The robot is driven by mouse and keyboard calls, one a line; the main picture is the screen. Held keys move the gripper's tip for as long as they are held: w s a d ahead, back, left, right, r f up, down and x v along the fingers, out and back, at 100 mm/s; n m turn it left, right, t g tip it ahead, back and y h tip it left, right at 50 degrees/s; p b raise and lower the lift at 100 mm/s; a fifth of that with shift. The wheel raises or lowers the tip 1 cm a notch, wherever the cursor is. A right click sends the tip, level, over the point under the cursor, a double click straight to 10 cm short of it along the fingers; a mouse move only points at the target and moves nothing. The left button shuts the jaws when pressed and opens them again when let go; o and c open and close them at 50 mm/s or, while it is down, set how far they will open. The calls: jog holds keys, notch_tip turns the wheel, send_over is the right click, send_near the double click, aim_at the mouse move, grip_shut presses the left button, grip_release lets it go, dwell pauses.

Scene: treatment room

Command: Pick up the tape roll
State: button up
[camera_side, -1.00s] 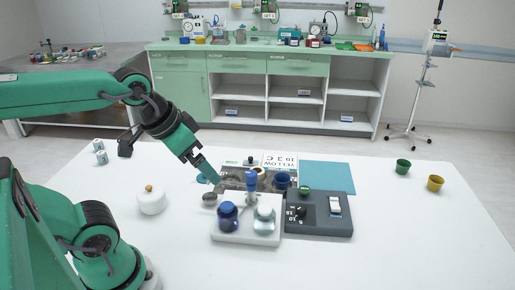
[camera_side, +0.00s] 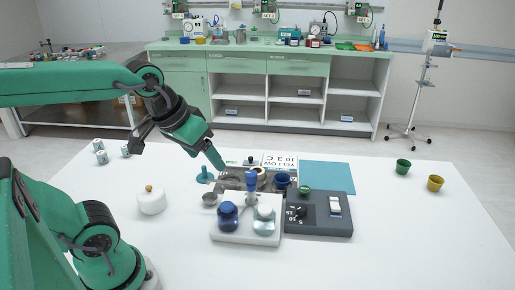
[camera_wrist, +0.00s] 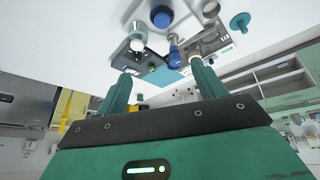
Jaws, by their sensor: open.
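A tan, ring-like thing, likely the tape roll (camera_side: 261,177), stands behind the blue-topped post in the side view, partly hidden by it. In the wrist view the tape roll (camera_wrist: 207,41) appears as a pale round shape near the right finger, partly unclear. My gripper (camera_side: 217,161) is above the table, up and to the left of the roll in the side view, apart from it. In the wrist view my gripper (camera_wrist: 163,83) has its two green fingers wide apart, with nothing held between them.
A white tray (camera_side: 244,240) with a blue jar (camera_side: 228,215) and a pale jar stands in front. A dark box (camera_side: 320,225) is to its right. A teal stand (camera_side: 205,176), metal bowl (camera_side: 210,199) and white lidded pot (camera_side: 151,200) lie left.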

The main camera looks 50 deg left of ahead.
jog(key=w+a+n+g, duration=0.1)
jog(key=w+a+n, duration=0.1)
jog(key=w+n, duration=0.5)
jog(key=n+g, duration=0.4)
jog(key=n, duration=1.7)
send_near(256, 167)
jog(key=s+d, duration=0.1)
jog(key=d, duration=0.1)
jog(key=shift+w+a+f, duration=0.1)
jog(key=shift+a+f, duration=0.05)
jog(key=shift+f, duration=1.95)
jog(key=shift+a+f, duration=0.1)
jog(key=shift+f, duration=2.05)
jog(key=c, duration=1.1)
jog(key=shift+o, duration=0.2)
jog(key=shift+r, duration=0.2)
